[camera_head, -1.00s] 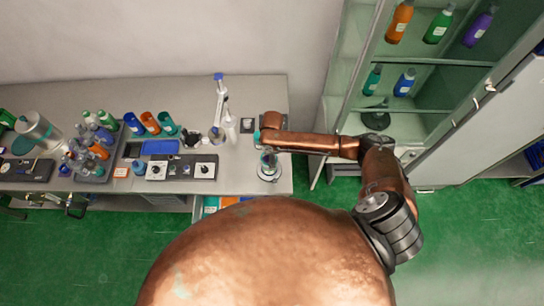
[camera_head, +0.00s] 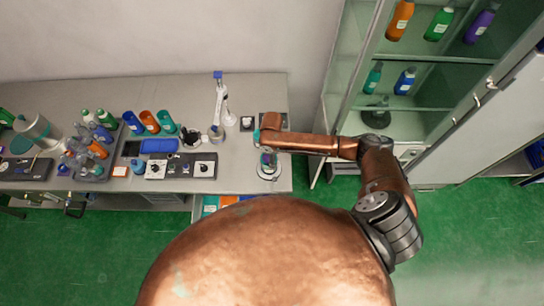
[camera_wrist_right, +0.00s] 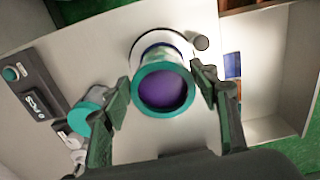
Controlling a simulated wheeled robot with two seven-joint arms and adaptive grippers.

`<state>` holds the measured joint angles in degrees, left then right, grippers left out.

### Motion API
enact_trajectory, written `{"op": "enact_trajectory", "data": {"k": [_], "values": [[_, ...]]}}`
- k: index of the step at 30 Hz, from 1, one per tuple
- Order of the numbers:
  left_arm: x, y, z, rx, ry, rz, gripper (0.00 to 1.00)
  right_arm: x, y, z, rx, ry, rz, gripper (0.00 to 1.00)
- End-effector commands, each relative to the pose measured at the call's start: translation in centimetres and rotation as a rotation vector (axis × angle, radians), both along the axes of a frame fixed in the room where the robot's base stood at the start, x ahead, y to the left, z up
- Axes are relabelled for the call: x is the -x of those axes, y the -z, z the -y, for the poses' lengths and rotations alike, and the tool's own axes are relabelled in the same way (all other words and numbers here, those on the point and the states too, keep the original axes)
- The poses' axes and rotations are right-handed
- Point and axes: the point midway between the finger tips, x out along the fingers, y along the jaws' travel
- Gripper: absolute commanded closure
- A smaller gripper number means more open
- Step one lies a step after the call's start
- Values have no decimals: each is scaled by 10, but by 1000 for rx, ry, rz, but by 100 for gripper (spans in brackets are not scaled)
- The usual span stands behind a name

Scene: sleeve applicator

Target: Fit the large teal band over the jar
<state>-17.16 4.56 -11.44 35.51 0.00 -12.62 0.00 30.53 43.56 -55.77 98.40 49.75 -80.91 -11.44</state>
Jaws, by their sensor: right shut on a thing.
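The large teal band (camera_wrist_right: 138,100) is a ring held between the fingertips of my right gripper (camera_wrist_right: 162,88) in the right wrist view. The jar (camera_wrist_right: 166,52) stands just beyond it, and its purple top shows through the band's opening. From this angle I cannot tell whether the band is around the jar's top or just above it. In the head view the jar (camera_head: 269,160) is small, near the right end of the bench, below my right wrist. The right fingers are hardly visible there. My left gripper is not in view.
The jar stands on a round white base (camera_wrist_right: 136,56) with a dark knob (camera_wrist_right: 201,43) beside it. A white stand (camera_head: 221,100) and a grey control panel (camera_head: 182,168) are left of the jar.

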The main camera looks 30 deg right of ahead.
Motion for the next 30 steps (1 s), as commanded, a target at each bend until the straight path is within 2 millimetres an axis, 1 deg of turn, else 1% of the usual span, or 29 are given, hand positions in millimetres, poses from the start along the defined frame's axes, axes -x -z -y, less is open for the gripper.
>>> {"op": "enact_trajectory", "data": {"k": [7,15,16,24,30], "values": [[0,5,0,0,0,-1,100,0,10,0,0,1,0,51],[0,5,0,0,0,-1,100,0,10,0,0,0,0,51],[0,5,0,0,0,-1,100,0,10,0,0,0,0,44],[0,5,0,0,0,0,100,0,10,0,0,0,0,26],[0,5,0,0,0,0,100,0,10,0,0,0,0,25]]}}
